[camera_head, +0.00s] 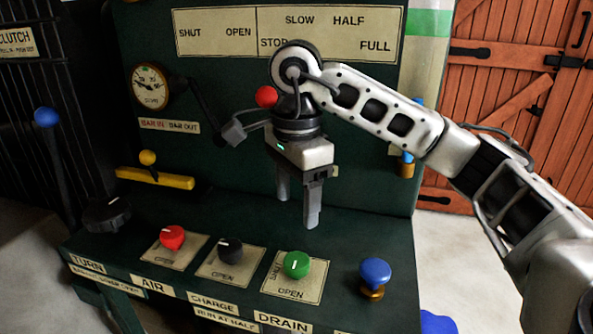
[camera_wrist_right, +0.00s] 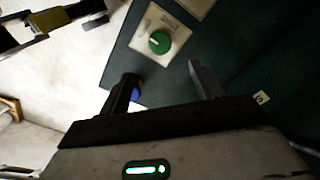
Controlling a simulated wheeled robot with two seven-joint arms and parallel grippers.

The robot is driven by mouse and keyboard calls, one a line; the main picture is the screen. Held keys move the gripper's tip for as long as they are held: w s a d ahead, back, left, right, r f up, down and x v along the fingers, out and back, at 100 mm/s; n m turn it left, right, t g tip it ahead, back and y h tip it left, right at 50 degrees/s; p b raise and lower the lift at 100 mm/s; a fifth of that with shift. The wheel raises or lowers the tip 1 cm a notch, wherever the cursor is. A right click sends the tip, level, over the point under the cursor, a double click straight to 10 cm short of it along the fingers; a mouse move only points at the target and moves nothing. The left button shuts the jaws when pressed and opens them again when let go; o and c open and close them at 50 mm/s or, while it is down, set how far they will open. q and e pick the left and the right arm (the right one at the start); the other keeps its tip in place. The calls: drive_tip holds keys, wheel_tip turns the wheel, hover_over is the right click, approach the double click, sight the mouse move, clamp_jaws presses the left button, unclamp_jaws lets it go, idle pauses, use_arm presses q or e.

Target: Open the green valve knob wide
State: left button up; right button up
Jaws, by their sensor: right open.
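The green valve knob (camera_head: 297,264) sits on a cream plate on the console's sloping front. It has a white pointer mark, and the word OPEN shows on the plate in front of it. My right gripper (camera_head: 298,204) is above and behind the knob, fingers pointing down, open and empty, not touching it. In the right wrist view the green knob (camera_wrist_right: 159,42) lies beyond the open fingertips of the right gripper (camera_wrist_right: 162,76), roughly between them. My left gripper does not show in the head view.
A black knob (camera_head: 230,251) and a red knob (camera_head: 172,237) stand to the left, a blue knob (camera_head: 375,271) to the right. A red-balled lever (camera_head: 266,96) is close beside my right wrist. A yellow bar (camera_head: 155,178) lies further left. The console's back panel rises behind.

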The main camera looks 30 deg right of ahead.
wheel_tip(320, 180, up, 4)
drive_tip(key=shift+f+p, duration=0.15)
drive_tip(key=shift+p, duration=0.2)
drive_tip(key=shift+f, duration=0.1)
